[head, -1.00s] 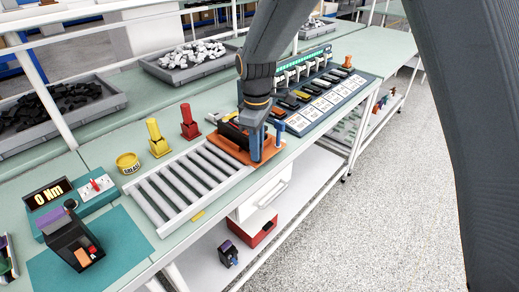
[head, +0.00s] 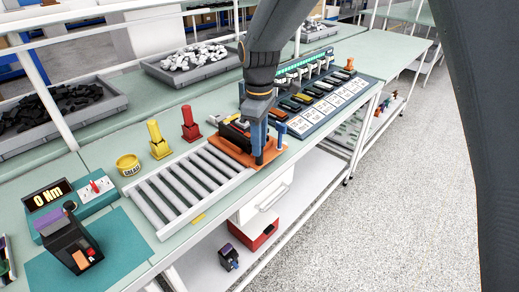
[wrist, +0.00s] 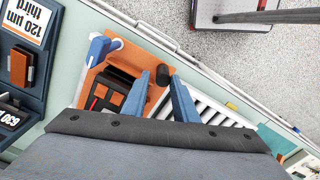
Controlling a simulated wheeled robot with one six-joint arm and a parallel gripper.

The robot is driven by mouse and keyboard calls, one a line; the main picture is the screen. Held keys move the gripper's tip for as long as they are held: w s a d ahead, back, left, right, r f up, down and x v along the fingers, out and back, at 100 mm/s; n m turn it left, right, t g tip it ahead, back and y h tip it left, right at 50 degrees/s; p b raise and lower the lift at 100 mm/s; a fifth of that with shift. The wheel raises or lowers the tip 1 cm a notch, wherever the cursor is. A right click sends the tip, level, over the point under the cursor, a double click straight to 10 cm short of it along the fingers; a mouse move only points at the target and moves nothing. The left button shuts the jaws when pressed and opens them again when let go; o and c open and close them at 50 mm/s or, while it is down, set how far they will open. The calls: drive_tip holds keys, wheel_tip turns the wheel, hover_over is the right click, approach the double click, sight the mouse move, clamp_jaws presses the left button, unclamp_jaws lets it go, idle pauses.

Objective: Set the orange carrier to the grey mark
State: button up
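The orange carrier (head: 268,157) is a flat plate at the far right end of the roller track, bearing a black boxy device (head: 232,133). In the wrist view the carrier (wrist: 140,57) shows with a blue upright part at its left corner and a short black post (wrist: 164,76) near its right edge. My gripper (head: 258,160) is down over the carrier's front side. In the wrist view its two blue fingers (wrist: 160,75) stand apart, one on each side of the black post; contact is not clear. I cannot make out a grey mark.
The roller track (head: 185,187) runs empty to the left, with a yellow strip (head: 198,217) on its front edge. Behind it stand a yellow tin (head: 128,165), a yellow post (head: 158,142) and a red post (head: 190,125). A panel of labelled cards (head: 325,100) borders the carrier on the right.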

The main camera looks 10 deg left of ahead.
wheel_tip(320, 180, up, 5)
drive_tip(key=shift+r+b, duration=0.1)
drive_tip(key=shift+b, duration=0.35)
drive_tip(key=s+d+f+m, duration=0.2)
drive_tip(key=d+m, duration=0.2)
drive_tip(key=d, duration=0.6)
drive_tip(key=s+d+f+m, duration=0.25)
drive_tip(key=d+m, duration=0.25)
drive_tip(key=d, duration=0.6)
drive_tip(key=s+d+f+m+t, duration=0.1)
drive_tip(key=s+d+f+m, duration=0.1)
drive_tip(key=s+d+m, duration=0.5)
drive_tip(key=s+d, duration=0.4)
drive_tip(key=shift+f, duration=0.3)
